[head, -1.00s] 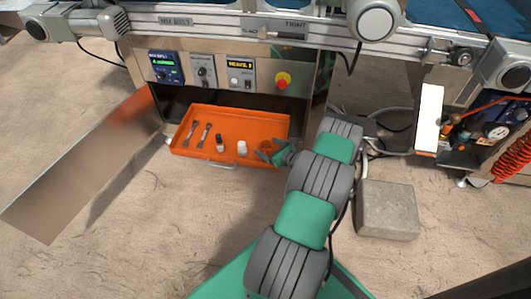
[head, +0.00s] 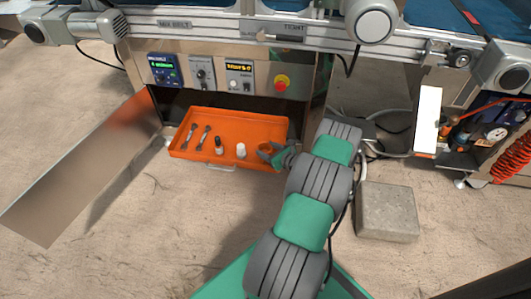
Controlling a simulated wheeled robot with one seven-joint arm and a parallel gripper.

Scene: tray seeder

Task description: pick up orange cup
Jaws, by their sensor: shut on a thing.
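The orange cup (head: 264,147) is in the right part of an orange tray (head: 243,118). Only its upper part shows, and it blends with the tray's colour. My gripper (head: 266,153) reaches in from the right, over the tray's right end. Its dark fingers are closed on the cup. The cup looks low in the tray; I cannot tell whether it touches the tray floor.
Left of the cup in the tray are a white bottle (head: 241,151), a dark bottle with a pale lower part (head: 219,145) and two tools (head: 203,137). An open metal door (head: 85,165) stands left. A concrete block (head: 387,211) lies right. A control panel (head: 205,72) is above.

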